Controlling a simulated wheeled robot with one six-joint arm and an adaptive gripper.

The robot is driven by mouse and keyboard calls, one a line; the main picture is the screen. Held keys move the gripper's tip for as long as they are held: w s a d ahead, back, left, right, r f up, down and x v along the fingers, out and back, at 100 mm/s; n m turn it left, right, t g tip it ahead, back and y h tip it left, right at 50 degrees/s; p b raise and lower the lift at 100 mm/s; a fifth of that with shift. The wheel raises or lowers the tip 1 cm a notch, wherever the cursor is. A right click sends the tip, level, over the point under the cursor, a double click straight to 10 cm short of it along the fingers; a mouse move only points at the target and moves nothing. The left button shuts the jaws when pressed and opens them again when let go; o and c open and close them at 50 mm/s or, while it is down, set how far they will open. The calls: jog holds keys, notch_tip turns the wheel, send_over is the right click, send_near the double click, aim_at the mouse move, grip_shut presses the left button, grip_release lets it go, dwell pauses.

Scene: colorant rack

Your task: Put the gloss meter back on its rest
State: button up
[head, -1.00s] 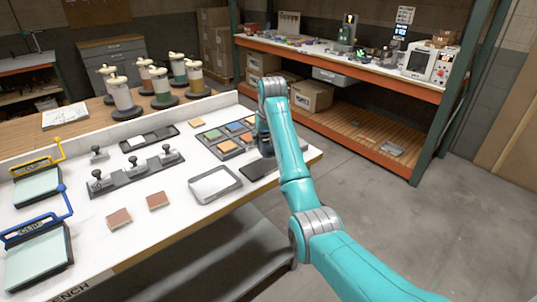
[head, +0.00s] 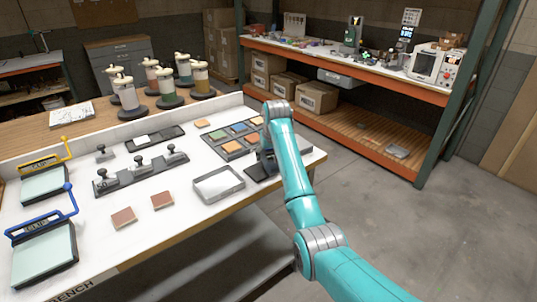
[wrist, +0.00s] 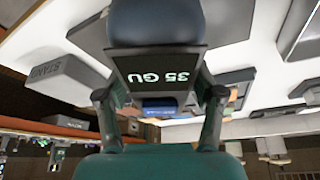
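The gloss meter (wrist: 155,78) is a dark device whose display reads "35 GU", upside down in the wrist view. My gripper (wrist: 160,105) has one finger along each side of it and appears shut on it. In the head view, the dark meter and my gripper (head: 266,158) are low over the right end of the white bench, partly hidden by my teal arm. A flat dark pad (head: 258,175) lies just under them; it may be the rest. I cannot tell whether the meter touches it.
On the bench (head: 180,222), a grey-rimmed tray (head: 219,195) stands left of the pad and a palette of coloured tiles (head: 228,152) behind it. A grey block marked "STAN…" (wrist: 62,75) shows in the wrist view. The bench's right edge is close.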

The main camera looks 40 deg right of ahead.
jog(key=shift+r, duration=0.1)
jog(key=v, duration=1.2)
jog(key=shift+r, duration=0.15)
dwell(0.4)
